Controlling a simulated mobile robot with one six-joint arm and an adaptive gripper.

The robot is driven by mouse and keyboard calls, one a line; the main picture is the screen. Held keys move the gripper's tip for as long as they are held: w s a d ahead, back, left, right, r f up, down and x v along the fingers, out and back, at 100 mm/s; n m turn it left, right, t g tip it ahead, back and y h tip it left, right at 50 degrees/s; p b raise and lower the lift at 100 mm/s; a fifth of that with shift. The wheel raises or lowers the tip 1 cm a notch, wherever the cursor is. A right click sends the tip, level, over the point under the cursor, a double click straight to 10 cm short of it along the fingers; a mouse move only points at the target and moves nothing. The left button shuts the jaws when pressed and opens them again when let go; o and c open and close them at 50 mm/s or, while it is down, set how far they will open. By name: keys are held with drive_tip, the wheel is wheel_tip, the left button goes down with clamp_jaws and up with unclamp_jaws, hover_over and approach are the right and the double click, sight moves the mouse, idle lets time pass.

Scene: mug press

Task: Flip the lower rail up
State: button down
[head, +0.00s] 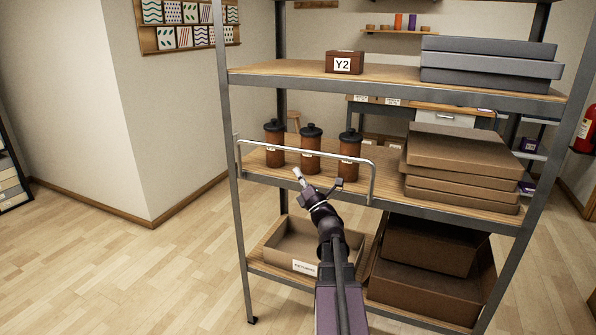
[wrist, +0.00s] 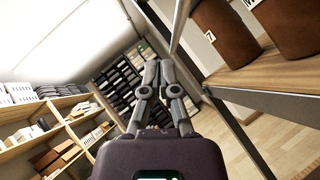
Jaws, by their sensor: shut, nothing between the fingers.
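The metal rail (head: 300,150) is a thin U-shaped bar at the front of the middle shelf (head: 258,158). Its crossbar stands above the shelf edge and passes in front of three brown jars with black lids (head: 310,150). Its ends bend down toward the shelf edge at left and right. My gripper (head: 299,173) is shut and empty, just in front of the shelf edge and below the crossbar. Contact with the rail cannot be told. In the wrist view my closed fingers (wrist: 152,66) point away, with a pale bar (wrist: 180,22) close to their right.
Stacked cardboard boxes (head: 458,165) fill the middle shelf's right side. The top shelf (head: 290,68) holds a Y2 box (head: 344,62) and grey boxes (head: 490,62). Open cartons (head: 300,245) sit below. The floor left of the rack is clear.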

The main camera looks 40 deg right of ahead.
drive_tip(key=s+a+f+b, duration=0.1)
drive_tip(key=s+f+b, duration=0.1)
drive_tip(key=s, duration=0.5)
drive_tip(key=shift+s+a+f+b, duration=0.2)
drive_tip(key=shift+a+f+b, duration=0.15)
drive_tip(key=shift+f, duration=0.25)
drive_tip(key=w+a+f+n+g+y, duration=0.3)
drive_tip(key=a+f+n+g+y, duration=0.1)
drive_tip(key=a+n, duration=0.45)
drive_tip(key=w+a+f+n+g+y, duration=0.2)
drive_tip(key=a+f+n+g+y, duration=0.2)
drive_tip(key=a+n, duration=0.4)
drive_tip(key=w+a+f+n+g+y, duration=0.3)
drive_tip(key=a+f+n+g+y, duration=0.1)
drive_tip(key=a+n, duration=0.4)
drive_tip(key=s+a+f+n+g+h, duration=0.5)
drive_tip(key=a+f+n+g, duration=0.25)
drive_tip(key=n, duration=0.35)
drive_tip(key=s+a+f+n+g+h, duration=0.5)
drive_tip(key=a+f+n+g+h, duration=0.1)
drive_tip(key=f+n, duration=0.35)
wheel_tip(320, 180, up, 25)
drive_tip(key=p, duration=2.5)
drive_tip(key=shift+n, duration=0.3)
drive_tip(key=shift+t, duration=0.25)
